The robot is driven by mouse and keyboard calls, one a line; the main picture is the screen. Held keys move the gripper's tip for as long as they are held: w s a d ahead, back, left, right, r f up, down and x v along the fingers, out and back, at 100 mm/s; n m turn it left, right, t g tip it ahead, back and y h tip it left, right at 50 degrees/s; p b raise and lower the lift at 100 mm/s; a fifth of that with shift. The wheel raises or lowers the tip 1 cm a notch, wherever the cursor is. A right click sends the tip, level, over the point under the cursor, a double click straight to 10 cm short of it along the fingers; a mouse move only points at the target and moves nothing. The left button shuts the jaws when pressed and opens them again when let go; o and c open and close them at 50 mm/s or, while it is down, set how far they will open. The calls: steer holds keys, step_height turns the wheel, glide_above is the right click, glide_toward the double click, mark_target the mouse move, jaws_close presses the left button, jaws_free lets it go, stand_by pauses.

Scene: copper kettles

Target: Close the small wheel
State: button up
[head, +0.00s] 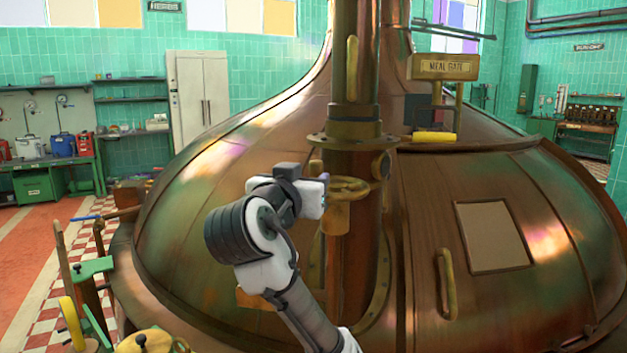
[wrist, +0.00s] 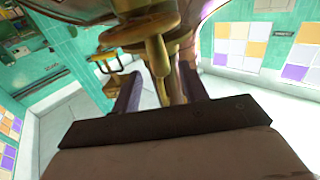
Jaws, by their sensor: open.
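The small brass wheel (head: 349,186) sits on the front of the upright copper column, above a short brass valve body. My gripper (head: 325,181) is at the wheel's left side, with its tips close to the rim. In the wrist view, a round brass wheel (wrist: 139,30) with a stem shows at the top, beyond and between my two dark fingers (wrist: 158,88). The fingers stand apart and hold nothing that I can see. Whether a finger touches the rim cannot be told.
The large copper kettle (head: 200,225) fills the middle, with a curved handle (head: 447,284) at right. A sign reading "MEAL GATE" (head: 445,67) stands above. A yellow wheel (head: 71,323) and a brass lid (head: 145,342) are at lower left.

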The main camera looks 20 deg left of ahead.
steer(key=s+d, duration=0.1)
steer(key=s, duration=0.7)
steer(key=shift+a, duration=0.1)
